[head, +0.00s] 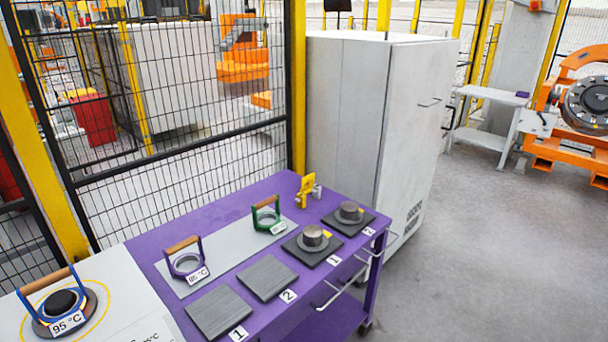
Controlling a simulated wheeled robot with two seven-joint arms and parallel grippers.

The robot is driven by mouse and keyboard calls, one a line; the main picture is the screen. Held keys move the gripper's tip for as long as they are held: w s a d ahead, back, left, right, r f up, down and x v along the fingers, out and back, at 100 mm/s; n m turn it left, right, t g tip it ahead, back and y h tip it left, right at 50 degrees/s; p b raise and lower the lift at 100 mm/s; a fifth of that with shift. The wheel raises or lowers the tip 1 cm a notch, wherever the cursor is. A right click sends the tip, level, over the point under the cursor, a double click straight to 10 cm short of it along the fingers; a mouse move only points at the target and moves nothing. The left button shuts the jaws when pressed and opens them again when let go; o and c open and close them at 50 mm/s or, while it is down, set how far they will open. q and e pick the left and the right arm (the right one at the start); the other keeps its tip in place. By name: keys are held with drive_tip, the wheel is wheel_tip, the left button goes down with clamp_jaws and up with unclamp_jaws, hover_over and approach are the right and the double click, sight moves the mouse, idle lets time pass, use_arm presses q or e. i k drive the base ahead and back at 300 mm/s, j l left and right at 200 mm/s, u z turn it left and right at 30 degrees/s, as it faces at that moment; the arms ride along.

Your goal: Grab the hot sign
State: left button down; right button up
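A small yellow object (307,188), which may be the hot sign, stands upright at the far right corner of the purple table (222,218), with a small grey part beside it. Any writing on it is too small to read. Neither of my grippers is in view, and nothing is touching the yellow object.
Wooden-handled rings, purple (186,262) and green (267,218), stand on a grey strip. A blue one (56,300) sits on a white surface at left, labelled 95 °C. Dark pads with numbers line the table front. A mesh fence and white cabinet (375,120) stand behind. Floor at right is clear.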

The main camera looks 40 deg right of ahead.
sight(307, 182)
drive_tip(key=i+l+u, duration=0.3)
drive_tip(key=l, duration=1.4)
drive_tip(key=k+l+u, duration=0.1)
drive_tip(key=l+u, duration=0.25)
drive_tip(key=l, duration=1.3)
